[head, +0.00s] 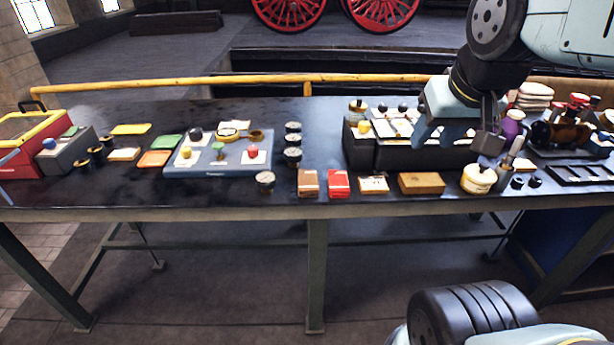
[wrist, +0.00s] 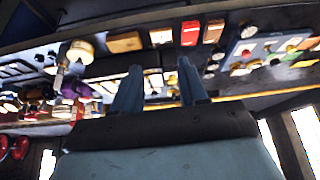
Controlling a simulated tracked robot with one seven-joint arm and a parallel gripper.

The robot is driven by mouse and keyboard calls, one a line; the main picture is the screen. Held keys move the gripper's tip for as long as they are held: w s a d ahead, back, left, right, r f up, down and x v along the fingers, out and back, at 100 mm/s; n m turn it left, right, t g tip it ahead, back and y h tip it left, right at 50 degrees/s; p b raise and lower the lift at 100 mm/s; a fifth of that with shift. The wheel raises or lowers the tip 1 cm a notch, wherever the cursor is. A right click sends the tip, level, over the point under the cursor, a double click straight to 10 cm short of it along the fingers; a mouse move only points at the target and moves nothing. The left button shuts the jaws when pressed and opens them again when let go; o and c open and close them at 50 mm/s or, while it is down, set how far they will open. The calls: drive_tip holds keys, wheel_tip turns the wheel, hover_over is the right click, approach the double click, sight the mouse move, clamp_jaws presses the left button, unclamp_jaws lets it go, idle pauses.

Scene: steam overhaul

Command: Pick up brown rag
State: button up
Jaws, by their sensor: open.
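My gripper (head: 456,142) is open and empty, above the dark tray of parts right of the table's middle. Its two blue fingers also show apart in the wrist view (wrist: 159,70), with nothing between them. A brown, dark-patched lump (head: 562,134), which may be the brown rag, lies at the right of the table in the head view, right of my gripper and apart from it. Folded cloths in pale and reddish tones (head: 534,96) are stacked behind it. I cannot make out the rag for sure in the wrist view.
A black slotted tray (head: 582,174) lies in front of the lump. A wooden block (head: 421,183) is near the front edge. A yellow rail (head: 200,84) runs behind the table.

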drive_tip(key=shift+o, duration=1.4)
drive_tip(key=shift+w, duration=0.25)
drive_tip(key=o, duration=0.3)
drive_tip(key=w, duration=0.1)
drive_tip(key=w+f, duration=0.1)
drive_tip(key=w, duration=0.1)
drive_tip(key=w+a, duration=0.1)
drive_tip(key=shift+w+f, duration=0.15)
drive_tip(key=shift+w, duration=0.25)
drive_tip(key=shift+o, duration=0.2)
drive_tip(key=g, duration=0.1)
hover_over(308, 180)
drive_tip(key=s, duration=0.2)
drive_tip(key=f, duration=2.1)
drive_tip(key=shift+w+a+f, duration=0.15)
drive_tip(key=shift+a+f, duration=0.05)
drive_tip(key=shift+f, duration=0.05)
drive_tip(key=shift+s+d+x, duration=0.1)
drive_tip(key=shift+s+x, duration=0.05)
drive_tip(key=shift+x, duration=1.15)
drive_tip(key=shift+s+d+x, duration=0.1)
drive_tip(key=shift+s+x, duration=0.05)
drive_tip(key=shift+x, duration=1.2)
drive_tip(key=shift+f, duration=0.25)
drive_tip(key=shift+c, duration=0.2)
